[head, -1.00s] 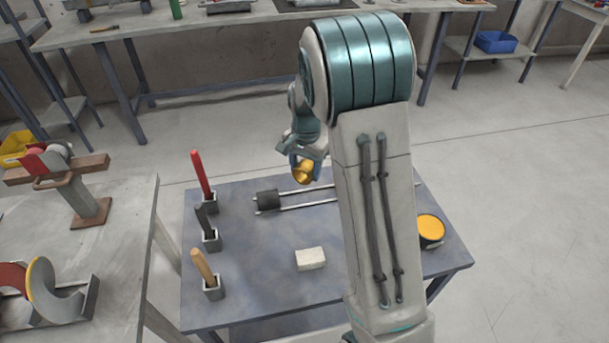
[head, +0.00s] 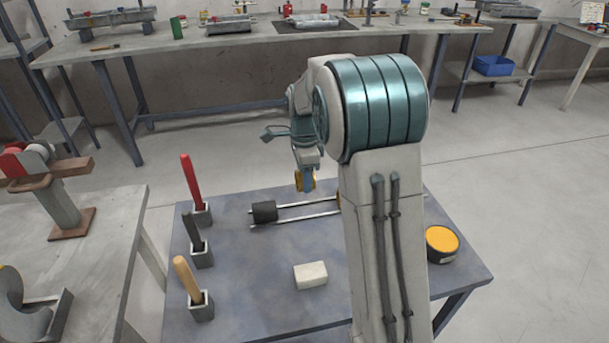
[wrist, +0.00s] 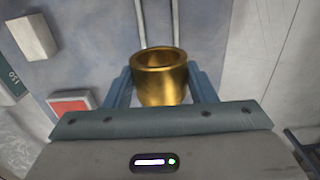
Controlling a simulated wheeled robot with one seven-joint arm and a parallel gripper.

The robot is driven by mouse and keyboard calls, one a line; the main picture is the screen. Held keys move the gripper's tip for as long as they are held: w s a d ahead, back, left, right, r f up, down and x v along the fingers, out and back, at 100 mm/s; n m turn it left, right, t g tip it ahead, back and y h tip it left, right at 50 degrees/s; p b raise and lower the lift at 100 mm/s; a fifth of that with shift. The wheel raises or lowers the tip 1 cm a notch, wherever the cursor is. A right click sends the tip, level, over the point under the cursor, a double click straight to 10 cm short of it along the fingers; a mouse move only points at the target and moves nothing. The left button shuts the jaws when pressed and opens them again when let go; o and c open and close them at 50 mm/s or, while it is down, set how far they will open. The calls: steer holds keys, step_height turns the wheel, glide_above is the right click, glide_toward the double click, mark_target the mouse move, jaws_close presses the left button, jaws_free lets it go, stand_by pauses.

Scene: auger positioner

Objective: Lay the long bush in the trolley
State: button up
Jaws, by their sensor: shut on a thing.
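My gripper (head: 306,186) is shut on a gold-coloured metal bush. In the wrist view the bush (wrist: 161,88) sits between the two blue fingers, its open round end showing. In the head view the fingers point down and hide most of the bush. They are above the far part of the blue-grey table, by two parallel rails (head: 292,213). A dark cylinder (head: 264,212) sits at the rails' left end. A small gold-coloured piece shows by their right end, partly hidden by my arm. I cannot tell which thing is the trolley, or how long the held bush is.
Red (head: 190,177), dark (head: 191,230) and wooden (head: 186,277) handles stand in holders along the table's left side. A pale block (head: 310,275) lies near the middle. An orange-topped tin (head: 442,243) stands at right. Bare tabletop surrounds the block.

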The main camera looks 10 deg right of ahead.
steer(key=shift+f+b, duration=2.65)
steer(key=shift+f, duration=0.75)
steer(key=o, duration=1.1)
steer(key=shift+c, duration=0.2)
step_height(320, 180, up, 14)
steer(key=p, duration=0.2)
steer(key=shift+p, duration=0.35)
steer(key=shift+f, duration=0.1)
